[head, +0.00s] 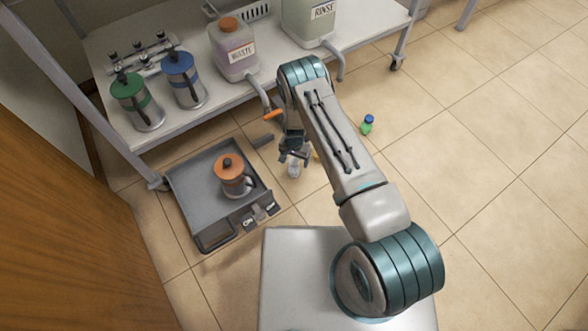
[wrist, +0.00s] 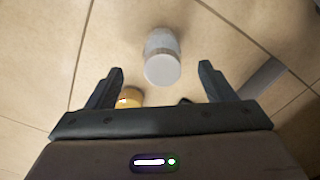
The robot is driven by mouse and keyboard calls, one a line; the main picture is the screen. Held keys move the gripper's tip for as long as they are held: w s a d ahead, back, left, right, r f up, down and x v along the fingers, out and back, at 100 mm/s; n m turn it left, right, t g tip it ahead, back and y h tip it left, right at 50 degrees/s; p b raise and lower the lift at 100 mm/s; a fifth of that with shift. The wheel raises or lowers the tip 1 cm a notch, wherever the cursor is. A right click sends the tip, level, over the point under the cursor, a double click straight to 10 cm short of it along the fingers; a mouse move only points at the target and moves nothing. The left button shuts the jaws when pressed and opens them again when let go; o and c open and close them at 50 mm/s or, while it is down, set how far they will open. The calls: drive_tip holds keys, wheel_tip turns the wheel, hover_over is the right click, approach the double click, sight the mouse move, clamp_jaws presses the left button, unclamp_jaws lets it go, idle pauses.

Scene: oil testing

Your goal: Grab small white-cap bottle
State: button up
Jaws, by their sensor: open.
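The small white-cap bottle (wrist: 162,57) is in the wrist view, ahead of the fingertips and between their lines. Its pale cap faces the camera and its translucent body stretches away behind. In the head view the bottle (head: 293,171) stands on the floor just below my gripper (head: 292,152). In the wrist view my gripper (wrist: 161,73) is open, with one finger on each side and nothing between them. I see no contact with the bottle.
A yellow-orange item (wrist: 130,97) shows by the left finger. A green bottle with a blue cap (head: 367,126) stands on the floor to the right. A grey tray (head: 190,190) holding an orange-lidded canister (head: 232,181) is at the left. A shelf table (head: 290,55) bears several containers.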

drive_tip(key=f+b, duration=0.2)
drive_tip(key=f, duration=0.3)
drive_tip(key=shift+a+f+b, duration=0.2)
drive_tip(key=shift+b, duration=0.2)
drive_tip(key=shift+r, duration=0.1)
drive_tip(key=c, duration=1.2)
